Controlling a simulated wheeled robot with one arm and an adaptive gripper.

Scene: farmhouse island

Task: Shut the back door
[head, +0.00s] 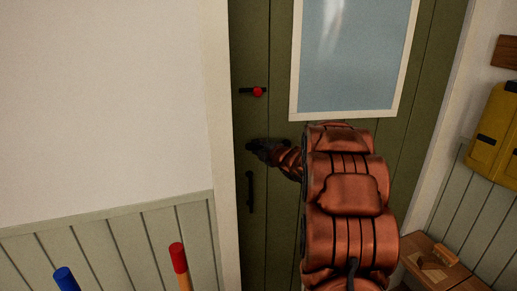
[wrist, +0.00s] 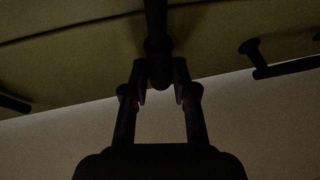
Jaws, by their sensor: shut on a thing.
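The back door (head: 268,45) is dark green planks with a pale-framed window (head: 355,55). It stands in its white frame, shut or nearly so; I cannot tell whether a small gap remains at its left edge. My gripper (head: 260,148) is at the door's left side, above a black upright pull handle (head: 250,190). In the wrist view, my gripper (wrist: 160,92) is shut on a dark door handle (wrist: 157,30), a bar with a rounded end between the fingers. The head view mostly hides this handle behind my gripper.
A black bolt with a red knob (head: 257,91) sits higher on the door. A wooden box (head: 440,266) stands at lower right, below a yellow case (head: 496,135) on the wall. Blue-tipped (head: 65,279) and red-tipped (head: 178,258) posts stand at lower left.

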